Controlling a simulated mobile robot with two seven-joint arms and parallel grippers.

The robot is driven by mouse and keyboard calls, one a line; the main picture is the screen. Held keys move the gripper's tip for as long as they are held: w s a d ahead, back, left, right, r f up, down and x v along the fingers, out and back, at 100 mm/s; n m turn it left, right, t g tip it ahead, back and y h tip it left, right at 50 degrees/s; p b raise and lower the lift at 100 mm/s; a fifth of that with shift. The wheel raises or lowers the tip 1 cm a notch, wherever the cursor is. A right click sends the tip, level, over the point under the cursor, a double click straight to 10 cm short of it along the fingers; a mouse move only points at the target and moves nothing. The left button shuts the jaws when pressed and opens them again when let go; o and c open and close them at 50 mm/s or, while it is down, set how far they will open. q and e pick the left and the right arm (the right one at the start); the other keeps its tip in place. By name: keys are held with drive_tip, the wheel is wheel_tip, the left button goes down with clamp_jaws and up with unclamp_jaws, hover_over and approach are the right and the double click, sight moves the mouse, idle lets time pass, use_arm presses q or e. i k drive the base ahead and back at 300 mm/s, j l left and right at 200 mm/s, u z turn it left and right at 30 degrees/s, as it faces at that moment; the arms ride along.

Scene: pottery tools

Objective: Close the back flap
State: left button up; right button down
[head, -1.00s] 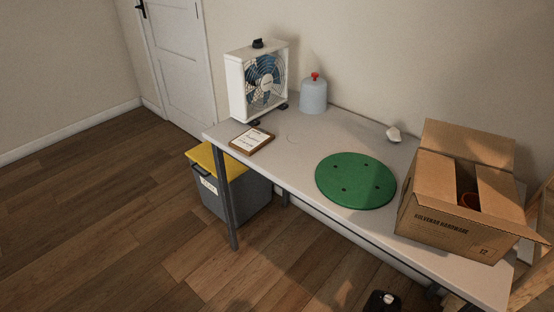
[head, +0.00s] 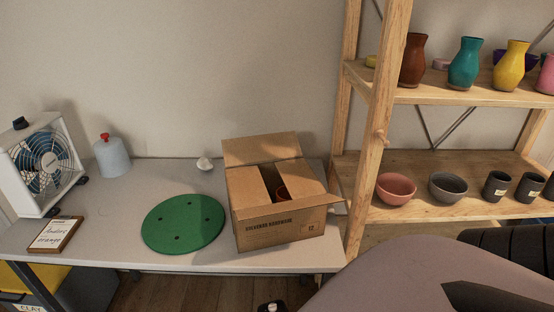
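The brown cardboard box (head: 280,231) stands near the right end of the grey table (head: 120,258), its printed side facing me. Its back flap (head: 262,148) stands up and leans back toward the wall. The two side flaps (head: 247,188) lie folded inward, with a gap between them. The front flap appears to stick outward toward me. Neither of my grippers is in view.
A wooden shelf (head: 378,135) with pottery stands right. A large purplish-grey surface (head: 400,280) fills the lower right.

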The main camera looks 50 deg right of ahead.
sight(259, 148)
drive_tip(key=z, duration=1.45)
drive_tip(key=j+z, duration=0.1)
drive_tip(key=z, duration=0.3)
drive_tip(key=j+z, duration=0.1)
drive_tip(key=z, duration=0.35)
drive_tip(key=k+j+z, duration=0.1)
drive_tip(key=j+z, duration=0.2)
drive_tip(key=k+j+z, duration=0.15)
drive_tip(key=j+z, duration=0.15)
drive_tip(key=k+j+z, duration=0.15)
drive_tip(key=j, duration=0.2)
drive_tip(key=k+j+z, duration=0.15)
drive_tip(key=j, duration=0.2)
drive_tip(key=k+j+z, duration=0.15)
drive_tip(key=k+j, duration=0.35)
drive_tip(key=j, duration=0.15)
